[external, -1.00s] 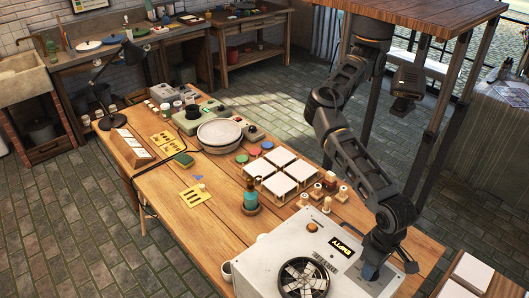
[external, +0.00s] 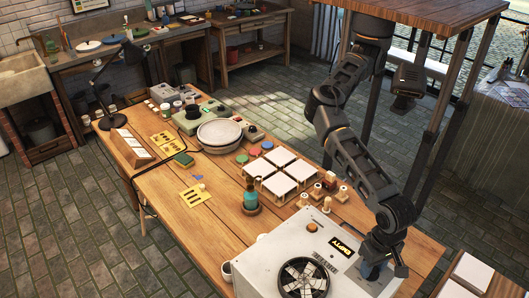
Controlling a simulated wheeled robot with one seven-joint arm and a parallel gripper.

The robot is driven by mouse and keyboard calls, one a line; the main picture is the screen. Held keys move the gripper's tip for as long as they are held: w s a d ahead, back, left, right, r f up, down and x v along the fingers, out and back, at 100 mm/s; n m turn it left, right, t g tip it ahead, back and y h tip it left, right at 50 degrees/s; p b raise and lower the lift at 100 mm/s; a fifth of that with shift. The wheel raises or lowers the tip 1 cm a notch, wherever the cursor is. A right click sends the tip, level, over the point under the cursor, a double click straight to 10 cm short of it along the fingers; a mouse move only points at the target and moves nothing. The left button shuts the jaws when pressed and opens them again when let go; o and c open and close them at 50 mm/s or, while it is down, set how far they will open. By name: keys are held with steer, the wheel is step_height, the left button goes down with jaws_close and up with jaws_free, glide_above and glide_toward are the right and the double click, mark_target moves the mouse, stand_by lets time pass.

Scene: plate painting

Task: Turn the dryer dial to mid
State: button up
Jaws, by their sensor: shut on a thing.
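The dryer (external: 262,262) is a pale grey box with a round black fan and a yellow-on-black label on top, at the lower right of the external view. My gripper (external: 385,268) points down at the right part of its top, shut on what appears to be the dial.
The dryer stands on the near end of a wooden table (external: 190,232). Beyond it are a teal bottle (external: 250,197), several white square tiles (external: 278,177), small wooden spools (external: 328,184) and a round grey wheel (external: 219,133).

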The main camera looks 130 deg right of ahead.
steer(key=shift+d, duration=0.1)
steer(key=o, duration=1)
steer(key=shift+o, duration=0.2)
steer(key=shift+r, duration=0.1)
step_height(320, 180, up, 8)
steer(key=shift+f+b, duration=0.2)
steer(key=shift+b, duration=0.35)
